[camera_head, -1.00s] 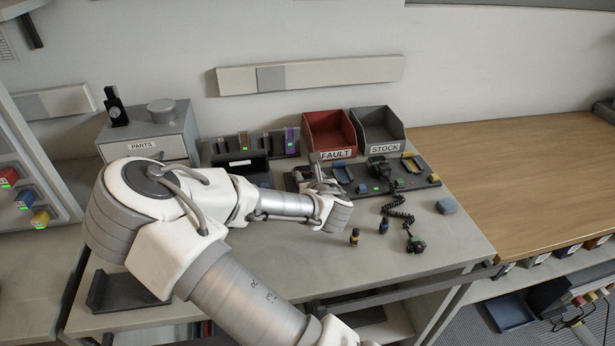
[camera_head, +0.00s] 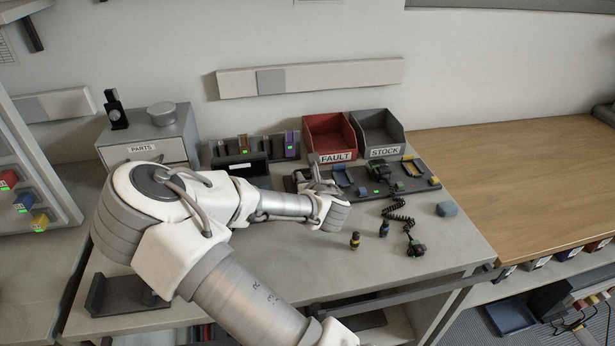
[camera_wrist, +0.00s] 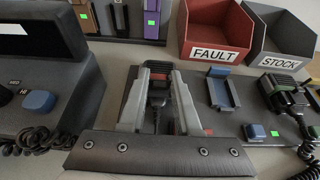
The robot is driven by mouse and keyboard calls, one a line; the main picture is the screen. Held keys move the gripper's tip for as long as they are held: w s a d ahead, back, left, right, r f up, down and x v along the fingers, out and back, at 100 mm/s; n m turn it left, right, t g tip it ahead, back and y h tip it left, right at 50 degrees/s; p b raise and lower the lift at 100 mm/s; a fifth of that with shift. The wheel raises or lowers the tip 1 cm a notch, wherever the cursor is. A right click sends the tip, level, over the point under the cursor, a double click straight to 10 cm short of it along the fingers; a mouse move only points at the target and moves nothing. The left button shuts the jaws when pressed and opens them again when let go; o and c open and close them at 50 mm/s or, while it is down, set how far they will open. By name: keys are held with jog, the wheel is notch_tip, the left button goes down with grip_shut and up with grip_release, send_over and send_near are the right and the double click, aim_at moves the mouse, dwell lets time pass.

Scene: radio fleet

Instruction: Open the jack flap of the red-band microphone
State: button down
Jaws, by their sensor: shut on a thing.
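The red-band microphone (camera_wrist: 158,97) is dark and sits between my two fingers in the wrist view, partly hidden by them. A little red shows near the fingertips and lower by the right finger. My gripper (camera_wrist: 161,74) is shut on the microphone. In the head view my gripper (camera_head: 315,180) is low over the left part of the dark rack, and my own arm and wrist hide most of what it holds. I cannot make out the jack flap or tell whether it is open.
A blue cradle (camera_wrist: 222,92) and a green-banded microphone (camera_wrist: 290,98) with a coiled cord stand to the right. The red FAULT bin (camera_head: 330,136) and grey STOCK bin (camera_head: 379,133) stand behind. Small yellow and blue plugs (camera_head: 354,240) (camera_head: 384,228) stand on the bench in front.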

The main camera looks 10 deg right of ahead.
jog(key=shift+f+b, duration=0.3)
jog(key=shift+b, duration=0.5)
jog(key=t+b, duration=0.1)
jog(key=b, duration=0.1)
jog(key=t+b, duration=0.1)
jog(key=b, duration=0.1)
jog(key=shift+s+f, duration=0.15)
jog(key=shift+s, duration=0.1)
jog(key=t+b, duration=0.2)
jog(key=b, duration=0.2)
jog(key=shift+s+b, duration=0.2)
jog(key=shift+b, duration=0.15)
jog(key=shift+s+r+t+b, duration=0.1)
jog(key=shift+r+t+b, duration=0.1)
jog(key=shift+t+b, duration=0.5)
jog(key=c, duration=0.8)
grip_release()
jog(key=shift+r, duration=0.1)
